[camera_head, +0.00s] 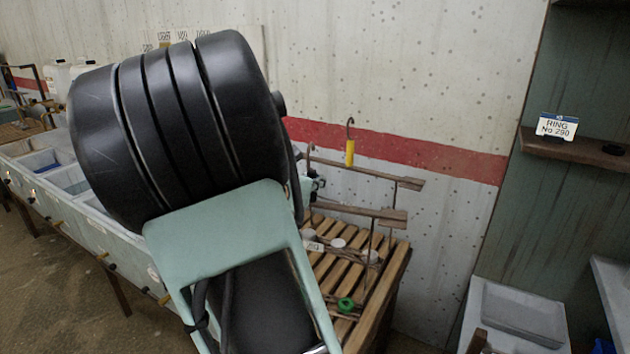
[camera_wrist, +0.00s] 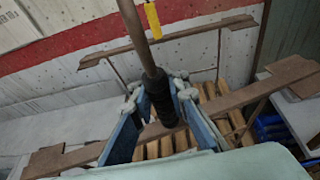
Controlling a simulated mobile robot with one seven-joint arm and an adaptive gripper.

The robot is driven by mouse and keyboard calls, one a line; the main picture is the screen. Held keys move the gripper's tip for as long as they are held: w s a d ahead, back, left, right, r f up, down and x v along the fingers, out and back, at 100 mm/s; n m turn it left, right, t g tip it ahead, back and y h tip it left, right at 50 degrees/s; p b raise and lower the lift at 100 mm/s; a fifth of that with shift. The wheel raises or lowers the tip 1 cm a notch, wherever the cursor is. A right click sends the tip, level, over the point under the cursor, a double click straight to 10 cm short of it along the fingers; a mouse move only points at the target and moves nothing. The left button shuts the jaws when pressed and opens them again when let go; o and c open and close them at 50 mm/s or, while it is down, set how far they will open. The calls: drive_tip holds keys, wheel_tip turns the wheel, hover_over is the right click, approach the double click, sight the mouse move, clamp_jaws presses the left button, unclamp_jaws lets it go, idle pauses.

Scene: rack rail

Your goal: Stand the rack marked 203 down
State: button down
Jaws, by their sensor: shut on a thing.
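My gripper (camera_wrist: 160,108) is shut on the black grip (camera_wrist: 159,82) of a rack; its brown stem rises above the grip. In the head view the gripper (camera_head: 314,184) is mostly hidden behind my arm. The held rack's wooden crossbar (camera_head: 365,213) runs level below the gripper, with thin rods going down from it; the crossbar also shows in the wrist view (camera_wrist: 250,92). A small white tag (camera_head: 314,246) is below it, its marking too small to read. I cannot tell whether the rack's foot touches the slatted bench (camera_head: 393,282).
A second rack with a yellow grip (camera_head: 350,153) and a hook stands just behind, near the wall. White discs (camera_head: 370,257) and a green ring (camera_head: 346,304) are low among the slats. A long trough (camera_head: 110,250) is at left; a grey tray (camera_head: 522,315) is at right.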

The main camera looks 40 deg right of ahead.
drive_tip(key=shift+f, duration=0.1)
drive_tip(key=c, duration=1.8)
unclamp_jaws()
drive_tip(key=shift+o, duration=0.7)
drive_tip(key=shift+f, duration=0.15)
drive_tip(key=o, duration=1.5)
drive_tip(key=shift+a, duration=0.1)
drive_tip(key=s+a+p, duration=0.3)
drive_tip(key=s+a, duration=0.2)
drive_tip(key=a, duration=0.5)
drive_tip(key=shift+a, duration=0.15)
